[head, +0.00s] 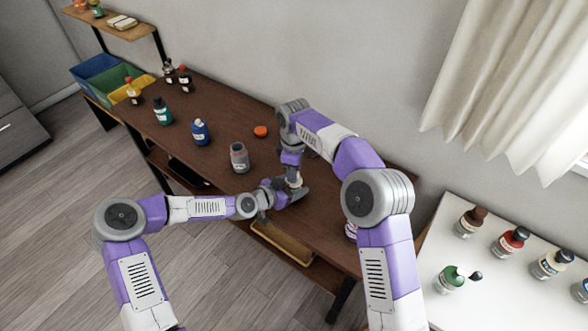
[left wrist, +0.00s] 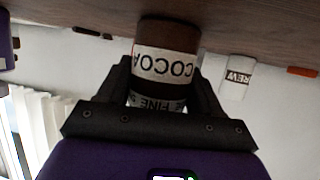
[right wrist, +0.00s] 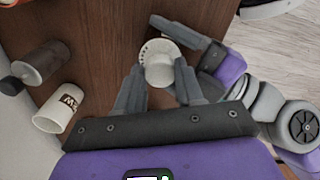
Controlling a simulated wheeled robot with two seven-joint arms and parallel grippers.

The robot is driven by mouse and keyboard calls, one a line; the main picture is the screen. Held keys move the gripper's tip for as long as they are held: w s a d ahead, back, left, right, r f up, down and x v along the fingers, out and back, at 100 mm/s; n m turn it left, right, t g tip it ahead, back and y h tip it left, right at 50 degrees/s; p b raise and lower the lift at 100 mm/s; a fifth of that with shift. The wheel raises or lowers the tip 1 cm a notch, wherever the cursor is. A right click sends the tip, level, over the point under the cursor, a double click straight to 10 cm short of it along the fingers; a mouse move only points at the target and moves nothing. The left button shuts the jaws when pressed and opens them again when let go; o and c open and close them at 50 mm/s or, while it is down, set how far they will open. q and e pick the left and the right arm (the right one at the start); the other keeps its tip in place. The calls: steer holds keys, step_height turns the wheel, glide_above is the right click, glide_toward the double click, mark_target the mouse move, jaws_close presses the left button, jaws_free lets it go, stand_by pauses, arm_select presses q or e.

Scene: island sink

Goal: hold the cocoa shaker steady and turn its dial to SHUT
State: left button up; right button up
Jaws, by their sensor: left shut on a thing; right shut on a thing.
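The cocoa shaker (left wrist: 165,62) is a brown cylinder with a white COCOA label, upside down in the left wrist view. My left gripper (head: 275,192) is shut around its body, one finger on each side (left wrist: 165,90). In the right wrist view the shaker's white top (right wrist: 158,68), with small holes along its rim, is seen from above. My right gripper (right wrist: 160,72) points down and is shut on this top, with a finger on either side. The dial's setting cannot be read. In the head view the grippers mostly hide the shaker.
A white cup (right wrist: 60,108) and a grey jar (right wrist: 40,62) stand near the shaker. On the brown table are a blue bottle (head: 200,132), a teal bottle (head: 162,112) and a red-orange disc (head: 261,131). A white table (head: 500,281) at right holds several bottles.

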steer(key=shift+n, duration=0.4)
steer(key=o, duration=1.1)
steer(key=shift+c, duration=0.2)
steer(key=shift+r, duration=4)
arm_select(q)
steer(key=o, duration=1.2)
